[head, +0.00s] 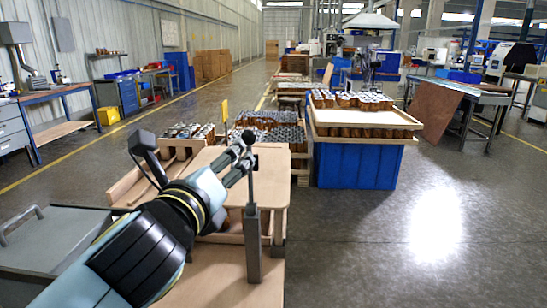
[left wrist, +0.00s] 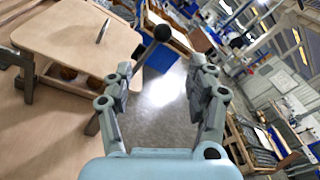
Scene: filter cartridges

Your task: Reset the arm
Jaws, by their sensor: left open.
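My left arm comes in from the lower left in the head view. Its left gripper (head: 238,163) is in the air above the wooden worktop (head: 272,188), close to a grey post (head: 253,245) with a thin rod and a black ball on top. In the left wrist view the left gripper (left wrist: 163,88) has its two grey fingers wide apart with nothing between them. The black ball (left wrist: 162,33) shows beyond the fingertips there. My right gripper is not in view.
Brown filter cartridges (head: 350,100) stand on a wooden tray (head: 390,120) over a blue bin (head: 355,165). More cartridges stand in crates (head: 270,135) behind the worktop. A grey cart (head: 50,235) is at the left. The floor at right is clear.

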